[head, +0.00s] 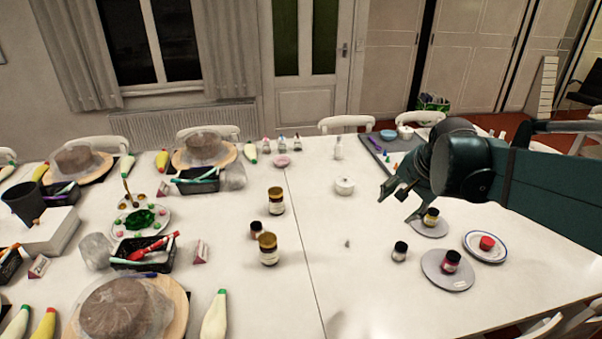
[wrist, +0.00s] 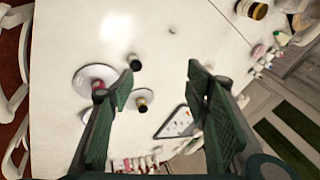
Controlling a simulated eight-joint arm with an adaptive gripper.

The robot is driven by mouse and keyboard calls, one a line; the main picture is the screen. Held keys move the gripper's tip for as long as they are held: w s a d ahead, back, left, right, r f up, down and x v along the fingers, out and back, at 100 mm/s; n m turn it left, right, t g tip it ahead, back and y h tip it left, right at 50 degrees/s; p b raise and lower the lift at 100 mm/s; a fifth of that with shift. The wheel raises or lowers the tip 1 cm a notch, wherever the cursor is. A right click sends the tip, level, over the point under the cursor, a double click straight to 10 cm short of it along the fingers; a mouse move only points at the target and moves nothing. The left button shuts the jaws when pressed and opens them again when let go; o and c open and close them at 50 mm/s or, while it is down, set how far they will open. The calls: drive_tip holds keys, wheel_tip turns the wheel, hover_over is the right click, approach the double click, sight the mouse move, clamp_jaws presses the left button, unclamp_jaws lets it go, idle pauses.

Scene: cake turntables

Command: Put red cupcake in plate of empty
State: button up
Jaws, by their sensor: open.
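The red cupcake (head: 487,242) sits on a white plate with a dark rim (head: 497,258) at the right of the table in the head view. I cannot pick out the cupcake in the wrist view. My gripper (head: 400,202) is above the table, left of and apart from the cupcake. Its two fingers stand apart with nothing between them in the wrist view (wrist: 160,84). A grey plate (head: 432,282) bears a dark jar with a red label (head: 450,262). Another grey plate (head: 425,233) bears a yellow-labelled jar (head: 431,217). I see no plainly empty plate.
A small dark jar (head: 400,251) stands left of the grey plates. A white lidded pot (head: 344,186) and brown jars (head: 268,249) stand farther left. A grey tray (head: 372,146) lies behind my gripper. The front middle of the table is clear.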

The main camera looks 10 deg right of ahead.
drive_tip(key=s+a+f+n+t, duration=0.1)
drive_tip(key=s+a+f+n, duration=0.2)
drive_tip(key=s+a+n, duration=0.9)
drive_tip(key=shift+s+a+f+t, duration=0.15)
drive_tip(key=shift+s+a+t, duration=0.25)
drive_tip(key=shift+s+a, duration=1.85)
drive_tip(key=shift+w+a, duration=0.3)
drive_tip(key=shift+w, duration=0.05)
